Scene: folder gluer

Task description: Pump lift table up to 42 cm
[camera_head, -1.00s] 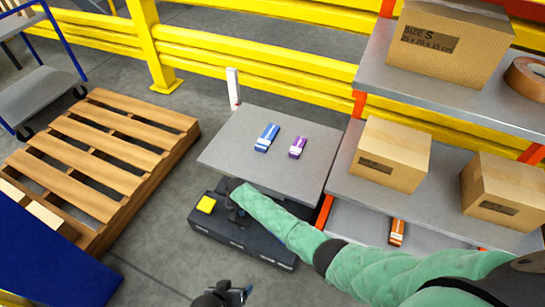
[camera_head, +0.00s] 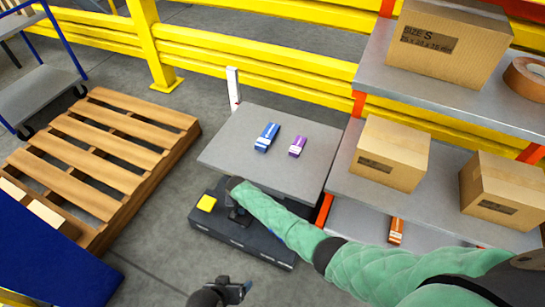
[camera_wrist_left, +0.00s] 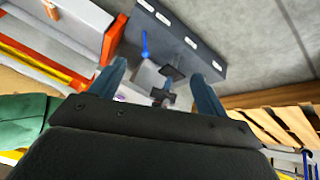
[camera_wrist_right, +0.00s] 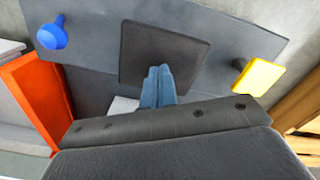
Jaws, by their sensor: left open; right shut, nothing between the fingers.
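The lift table has a grey platform (camera_head: 230,150) above a dark base (camera_head: 225,236). A black square pedal (camera_wrist_right: 185,45) on the base lies between a blue knob (camera_wrist_right: 52,33) and a yellow pedal (camera_wrist_right: 258,76), which also shows in the head view (camera_head: 206,204). My right gripper (camera_head: 240,216) is shut and empty, with its fingertips (camera_wrist_right: 160,72) over the black pedal; whether they touch it I cannot tell. My left gripper (camera_head: 244,291) is open and empty in front of the base; its spread fingers show in the left wrist view (camera_wrist_left: 162,82).
A blue box (camera_head: 267,137) and a purple box (camera_head: 298,146) lie on the platform. A white post (camera_head: 233,88) stands behind it; its marks are unreadable. A shelf (camera_head: 345,178) with cartons is at right, a wooden pallet (camera_head: 110,140) at left. Floor in front is clear.

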